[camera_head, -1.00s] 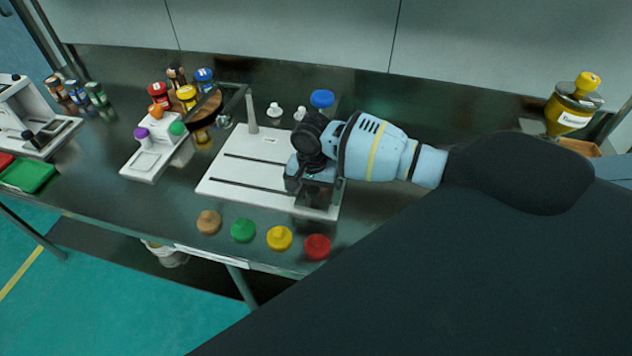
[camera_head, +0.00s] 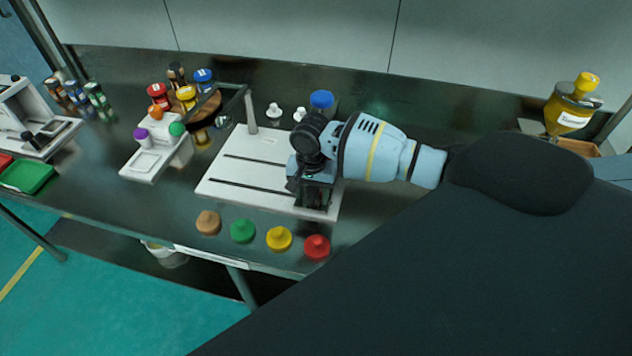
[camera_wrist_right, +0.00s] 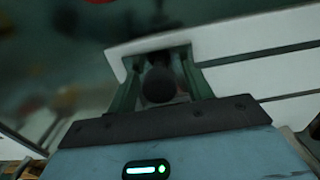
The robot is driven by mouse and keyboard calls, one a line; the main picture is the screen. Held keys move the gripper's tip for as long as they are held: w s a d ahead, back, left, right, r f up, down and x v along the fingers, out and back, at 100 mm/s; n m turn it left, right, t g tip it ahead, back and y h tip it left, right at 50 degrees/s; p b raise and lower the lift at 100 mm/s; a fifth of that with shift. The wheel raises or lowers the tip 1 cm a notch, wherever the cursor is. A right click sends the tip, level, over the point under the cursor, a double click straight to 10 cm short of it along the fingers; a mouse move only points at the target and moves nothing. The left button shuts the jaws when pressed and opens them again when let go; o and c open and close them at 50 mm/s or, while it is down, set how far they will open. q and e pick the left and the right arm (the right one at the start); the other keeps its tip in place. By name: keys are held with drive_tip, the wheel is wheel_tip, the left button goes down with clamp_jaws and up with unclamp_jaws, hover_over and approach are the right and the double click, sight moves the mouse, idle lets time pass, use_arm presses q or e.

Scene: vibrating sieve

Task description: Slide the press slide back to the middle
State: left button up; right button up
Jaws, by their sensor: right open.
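My right gripper (camera_head: 314,197) is over the right end of a white base plate (camera_head: 235,187) with dark slots; the plate also shows in the right wrist view (camera_wrist_right: 245,45). In that view its two green fingers (camera_wrist_right: 160,78) are open, one on each side of a dark round knob (camera_wrist_right: 158,86). The knob is probably part of the press slide; I cannot tell whether the fingers touch it. In the head view my gripper and wrist hide the knob and most of the slide. My left gripper is not in view.
Brown, green, yellow (camera_head: 279,238) and red (camera_head: 317,247) knobbed caps line the table's front edge. A metal post (camera_head: 250,112) stands at the plate's back. A blue-capped container (camera_head: 321,101) is behind my wrist. A small white stand (camera_head: 155,155) is to the left.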

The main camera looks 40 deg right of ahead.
drive_tip(key=shift+w+a+b, duration=0.45)
drive_tip(key=shift+w+a, duration=1.4)
drive_tip(key=shift+w, duration=0.25)
drive_tip(key=shift+w+a+b, duration=0.8)
drive_tip(key=shift+w+a, duration=1)
drive_tip(key=shift+w, duration=0.3)
drive_tip(key=shift+w+a+b, duration=0.4)
drive_tip(key=shift+w+a, duration=0.25)
drive_tip(key=shift+w, duration=0.15)
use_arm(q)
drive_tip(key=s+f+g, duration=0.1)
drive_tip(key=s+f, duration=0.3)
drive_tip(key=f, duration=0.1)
use_arm(e)
drive_tip(key=o, duration=1.1)
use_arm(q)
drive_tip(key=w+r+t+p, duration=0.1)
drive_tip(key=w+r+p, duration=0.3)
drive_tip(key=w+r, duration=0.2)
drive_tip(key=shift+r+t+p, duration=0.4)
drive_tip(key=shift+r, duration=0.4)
use_arm(e)
wheel_tip(320, 180, up, 9)
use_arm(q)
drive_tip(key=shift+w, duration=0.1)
